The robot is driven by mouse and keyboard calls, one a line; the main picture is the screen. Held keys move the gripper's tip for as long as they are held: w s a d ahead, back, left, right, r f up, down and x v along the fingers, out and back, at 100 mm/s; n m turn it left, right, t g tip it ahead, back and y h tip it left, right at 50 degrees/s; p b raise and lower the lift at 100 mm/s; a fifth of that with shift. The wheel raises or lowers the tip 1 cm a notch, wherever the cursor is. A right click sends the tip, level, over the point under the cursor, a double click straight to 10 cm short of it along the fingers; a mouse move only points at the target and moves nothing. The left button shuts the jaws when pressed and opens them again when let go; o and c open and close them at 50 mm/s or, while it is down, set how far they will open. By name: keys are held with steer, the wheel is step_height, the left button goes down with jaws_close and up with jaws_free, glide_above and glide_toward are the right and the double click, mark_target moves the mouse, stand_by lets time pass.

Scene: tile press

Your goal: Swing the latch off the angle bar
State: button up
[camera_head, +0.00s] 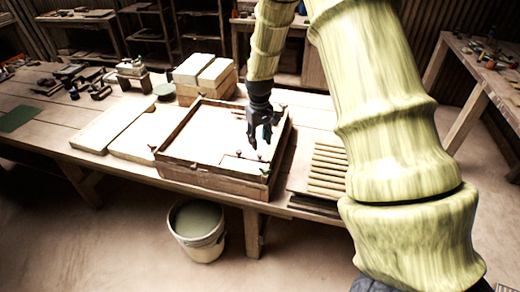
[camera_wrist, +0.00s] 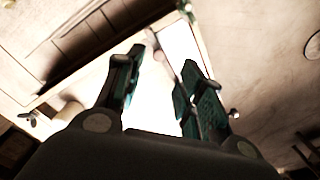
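The tile press is a shallow wooden frame (camera_head: 212,184) with a pale bed, on the workbench. A thin dark angled bar (camera_head: 240,157) lies across its front right corner, with small knobs near it; I take it for the angle bar. Which small fitting is the latch I cannot tell. My gripper (camera_head: 259,140) points down over the right part of the frame, close to the bar. In the wrist view my gripper (camera_wrist: 162,68) has its fingers apart, with nothing held between them. A blurred, pale knob-like part (camera_wrist: 151,40) shows beyond the fingertips; contact is unclear.
Pale blocks (camera_head: 203,70) are stacked behind the frame. Flat boards (camera_head: 113,124) lie to its left, and a rack of wooden slats (camera_head: 327,170) lies to its right. A bucket (camera_head: 197,230) stands on the floor below the bench's front edge.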

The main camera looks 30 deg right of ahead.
mark_target(260, 155)
step_height(260, 155, down, 4)
steer(key=shift+d+r+p, duration=0.15)
steer(key=shift+r+p, duration=0.1)
steer(key=shift+p, duration=0.2)
steer(key=shift+s+f, duration=0.15)
steer(key=shift+f, duration=0.1)
steer(key=shift+f+p, duration=0.4)
steer(key=shift+f, duration=0.85)
